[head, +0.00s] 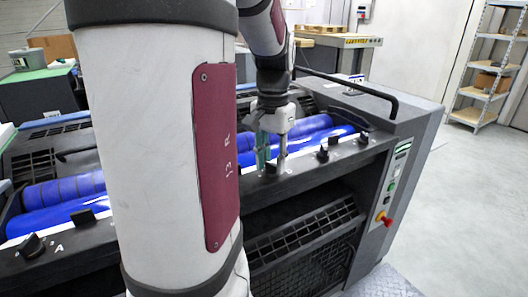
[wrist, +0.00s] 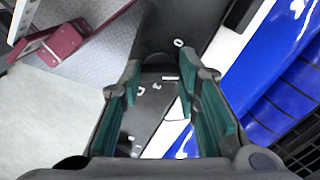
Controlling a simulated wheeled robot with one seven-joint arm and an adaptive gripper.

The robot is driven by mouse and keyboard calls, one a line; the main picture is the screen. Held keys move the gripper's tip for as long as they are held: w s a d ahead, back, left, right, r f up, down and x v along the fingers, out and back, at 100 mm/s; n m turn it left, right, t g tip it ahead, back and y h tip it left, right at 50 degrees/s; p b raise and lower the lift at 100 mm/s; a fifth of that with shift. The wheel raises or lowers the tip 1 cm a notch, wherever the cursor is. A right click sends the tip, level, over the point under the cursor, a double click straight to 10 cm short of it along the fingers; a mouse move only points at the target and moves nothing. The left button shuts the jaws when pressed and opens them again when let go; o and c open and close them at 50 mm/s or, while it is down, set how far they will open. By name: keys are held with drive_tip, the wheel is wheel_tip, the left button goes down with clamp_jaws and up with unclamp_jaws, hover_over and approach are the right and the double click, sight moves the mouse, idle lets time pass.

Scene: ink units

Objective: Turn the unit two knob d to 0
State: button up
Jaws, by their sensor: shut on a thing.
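The ink unit's dark front ledge (head: 305,165) runs across the head view, with black knobs along it and blue rollers behind. My gripper (head: 272,166) points down at this ledge, behind and right of my large white arm link. In the wrist view its green-padded fingers (wrist: 158,85) are apart, shut on a black knob (wrist: 158,72) that barely stands out from the black panel. A short white line shows on or beside the knob, with small white marks around it. I cannot tell the knob's letter or exact setting for sure.
More knobs (head: 322,153) stand right of my gripper, and a knob (head: 32,246) marked A is at the far left. A black rail (head: 350,84) rises behind. A red stop button (head: 385,218) is on the right end panel. Open floor lies to the right.

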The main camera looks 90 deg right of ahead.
sight(272, 164)
drive_tip(key=n+p, duration=0.2)
drive_tip(key=n, duration=0.3)
drive_tip(key=shift+r+n+p, duration=0.1)
drive_tip(key=shift+n+p, duration=0.2)
drive_tip(key=shift+p, duration=0.05)
drive_tip(key=n+p, duration=0.1)
drive_tip(key=n, duration=0.3)
drive_tip(key=shift+n+p, duration=0.35)
drive_tip(key=shift+n, duration=0.05)
drive_tip(key=o, duration=1.2)
drive_tip(key=shift+c, duration=0.2)
wheel_tip(272, 164, up, 12)
